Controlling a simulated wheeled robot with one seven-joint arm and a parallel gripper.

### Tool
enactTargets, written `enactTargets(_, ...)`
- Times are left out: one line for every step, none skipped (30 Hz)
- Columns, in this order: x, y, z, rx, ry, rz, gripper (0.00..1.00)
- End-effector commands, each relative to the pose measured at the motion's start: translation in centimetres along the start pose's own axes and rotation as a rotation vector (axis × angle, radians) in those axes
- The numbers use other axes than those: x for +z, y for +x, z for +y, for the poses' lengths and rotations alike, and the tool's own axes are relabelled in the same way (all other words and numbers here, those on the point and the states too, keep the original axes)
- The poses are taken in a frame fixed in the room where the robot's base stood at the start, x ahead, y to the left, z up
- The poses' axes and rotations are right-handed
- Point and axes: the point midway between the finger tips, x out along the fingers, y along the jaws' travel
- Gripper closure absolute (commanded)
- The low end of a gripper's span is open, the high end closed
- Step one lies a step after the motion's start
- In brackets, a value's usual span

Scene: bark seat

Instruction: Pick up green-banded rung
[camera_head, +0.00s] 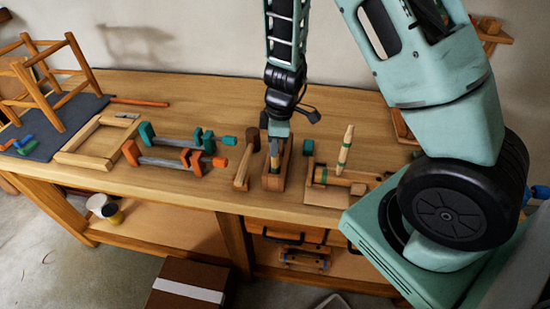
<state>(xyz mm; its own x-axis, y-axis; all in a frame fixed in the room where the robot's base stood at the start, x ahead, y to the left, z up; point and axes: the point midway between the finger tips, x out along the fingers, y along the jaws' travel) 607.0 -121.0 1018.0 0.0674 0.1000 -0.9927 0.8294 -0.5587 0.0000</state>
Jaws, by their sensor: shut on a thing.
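My gripper (278,131) points down over a narrow wooden tray (285,176) near the middle of the bench. It is shut on a slim wooden piece (275,152), which looks like a rung and reaches down into the tray. The piece is small and partly hidden, so I cannot make out its band or whether it touches the tray floor. To the right, a pale rung with a green band (345,150) stands upright, slightly tilted. Beside its foot, a thick wooden piece with a green band (337,180) lies on a light board.
A wooden mallet (246,162) stands close left of the tray. Orange and teal clamps (178,151) and a wooden frame (98,142) lie further left. An unfinished stool (55,85) stands on a dark mat. The bench (200,95) is clear behind the clamps.

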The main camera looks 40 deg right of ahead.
Motion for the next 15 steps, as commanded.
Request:
enactTargets(0.0, 0.0, 0.0, 0.0, 0.0, 0.0, 1.0)
enactTargets(0.0, 0.0, 0.0, 0.0, 0.0, 0.0, 1.0)
enactTargets(0.0, 0.0, 0.0, 0.0, 0.0, 0.0, 1.0)
enactTargets(0.0, 0.0, 0.0, 0.0, 0.0, 0.0, 1.0)
enactTargets(0.0, -0.1, 0.0, 0.0, 0.0, 0.0, 1.0)
enactTargets(-0.1, -0.3, 0.0, 0.001, 0.0, 0.001, 1.0)
enactTargets(-0.1, -0.5, 0.0, 0.002, -0.001, 0.001, 1.0)
enactTargets(-0.2, -0.8, 0.1, 0.002, -0.003, 0.002, 1.0)
enactTargets(-0.3, -1.3, 0.1, 0.003, -0.002, 0.003, 1.0)
enactTargets(-0.3, -1.8, 0.1, 0.003, -0.004, 0.003, 1.0)
enactTargets(-0.4, -2.3, 0.0, 0.003, -0.004, 0.003, 1.0)
enactTargets(-0.5, -3.1, 0.0, 0.004, -0.005, 0.003, 1.0)
enactTargets(-0.6, -3.7, 0.1, 0.004, -0.004, 0.004, 1.0)
enactTargets(-0.7, -4.3, 0.1, 0.005, -0.004, 0.005, 1.0)
enactTargets(-0.8, -5.1, 0.0, 0.005, -0.005, 0.004, 1.0)
